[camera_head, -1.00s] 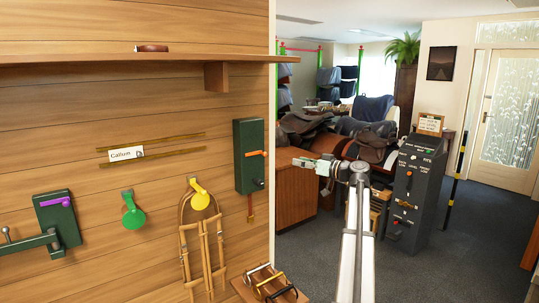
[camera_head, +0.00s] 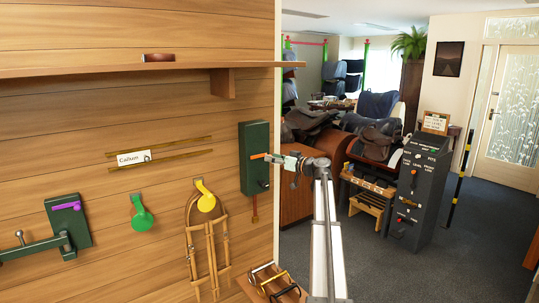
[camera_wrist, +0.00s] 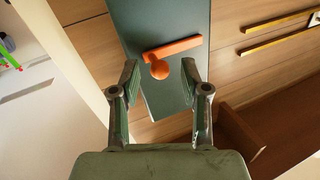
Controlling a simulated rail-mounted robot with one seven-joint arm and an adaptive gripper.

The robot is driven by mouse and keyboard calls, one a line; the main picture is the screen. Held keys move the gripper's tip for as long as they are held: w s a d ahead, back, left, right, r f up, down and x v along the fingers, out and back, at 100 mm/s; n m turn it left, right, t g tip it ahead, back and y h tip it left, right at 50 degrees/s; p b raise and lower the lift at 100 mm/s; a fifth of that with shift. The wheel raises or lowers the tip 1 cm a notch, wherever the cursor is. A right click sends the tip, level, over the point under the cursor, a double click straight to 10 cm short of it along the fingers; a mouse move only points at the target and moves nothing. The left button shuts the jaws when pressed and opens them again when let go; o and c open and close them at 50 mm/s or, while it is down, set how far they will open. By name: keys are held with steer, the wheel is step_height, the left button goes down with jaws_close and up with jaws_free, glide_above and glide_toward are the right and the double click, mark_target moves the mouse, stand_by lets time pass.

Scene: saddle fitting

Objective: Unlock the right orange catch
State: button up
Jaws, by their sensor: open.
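The orange catch (camera_wrist: 173,50) is a short bar with a round knob on a dark green plate (camera_wrist: 164,100), and it lies ahead of my open jaws in the wrist view. In the head view the green plate (camera_head: 252,178) is fixed near the right edge of the wooden wall, and the orange catch (camera_head: 256,156) shows on its upper part. My gripper (camera_wrist: 160,85) is open and empty, with one finger to each side below the knob. In the head view my gripper (camera_head: 274,158) is at the plate's right side. I cannot tell whether it touches the catch.
A wooden shelf (camera_head: 120,72) runs above. A purple catch (camera_head: 67,206) on another green plate, a green hook (camera_head: 142,213) and a yellow hook (camera_head: 205,198) with a bridle are to the left. A dark panel cabinet (camera_head: 415,190) stands to the right.

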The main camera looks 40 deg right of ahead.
steer(key=shift+x, duration=1.2)
jaws_close()
